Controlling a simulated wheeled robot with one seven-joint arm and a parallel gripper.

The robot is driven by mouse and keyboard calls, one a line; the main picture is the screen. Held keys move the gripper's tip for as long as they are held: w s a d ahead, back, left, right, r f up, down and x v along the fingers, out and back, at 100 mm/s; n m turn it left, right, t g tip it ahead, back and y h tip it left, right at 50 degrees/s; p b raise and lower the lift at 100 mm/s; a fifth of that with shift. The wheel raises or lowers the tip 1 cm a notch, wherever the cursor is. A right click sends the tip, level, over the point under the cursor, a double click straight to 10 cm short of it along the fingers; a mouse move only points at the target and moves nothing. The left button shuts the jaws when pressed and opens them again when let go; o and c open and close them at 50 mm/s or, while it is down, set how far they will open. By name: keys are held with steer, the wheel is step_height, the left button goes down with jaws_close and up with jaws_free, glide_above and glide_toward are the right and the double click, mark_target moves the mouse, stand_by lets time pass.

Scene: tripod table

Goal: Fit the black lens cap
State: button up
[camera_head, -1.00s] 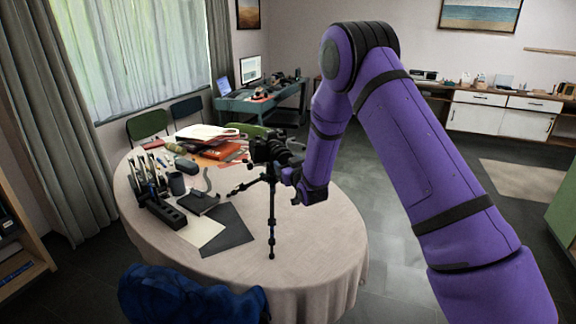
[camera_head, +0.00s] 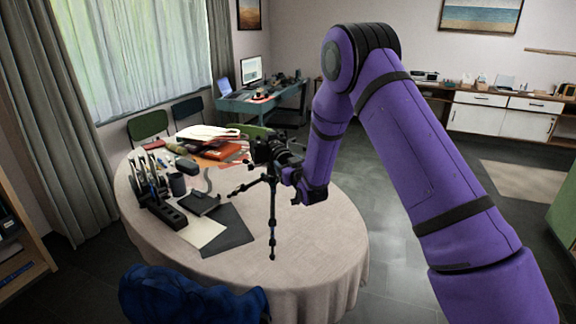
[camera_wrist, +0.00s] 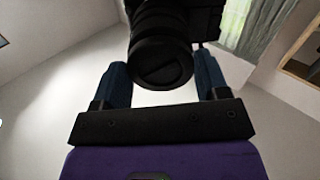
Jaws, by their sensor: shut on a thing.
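The black camera (camera_head: 268,150) stands on a tripod (camera_head: 272,222) on the round table (camera_head: 310,245). In the wrist view, the camera's dark lens (camera_wrist: 160,22) comes down between the two blue fingers of my gripper (camera_wrist: 161,72). The black lens cap (camera_wrist: 166,66) appears as a dark round face at the lens front, between the fingers, and my gripper is shut on it. Cap and lens are both black and overlap, so I cannot tell whether the cap is seated. In the head view, my gripper is at the camera's right side, and the cap is not distinguishable.
Papers, orange folders (camera_head: 222,150), a dark cup (camera_head: 177,184) and a black rack (camera_head: 150,190) crowd the table's left half. A dark sheet (camera_head: 226,232) lies left of the tripod. A blue-covered chair (camera_head: 185,297) stands at the front. The table's right side is clear.

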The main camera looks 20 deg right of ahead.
steer(key=shift+w+a, duration=0.1)
steer(key=shift+w, duration=0.35)
stand_by(1.5)
steer(key=o, duration=1.1)
steer(key=s+d, duration=0.1)
steer(key=s, duration=0.6)
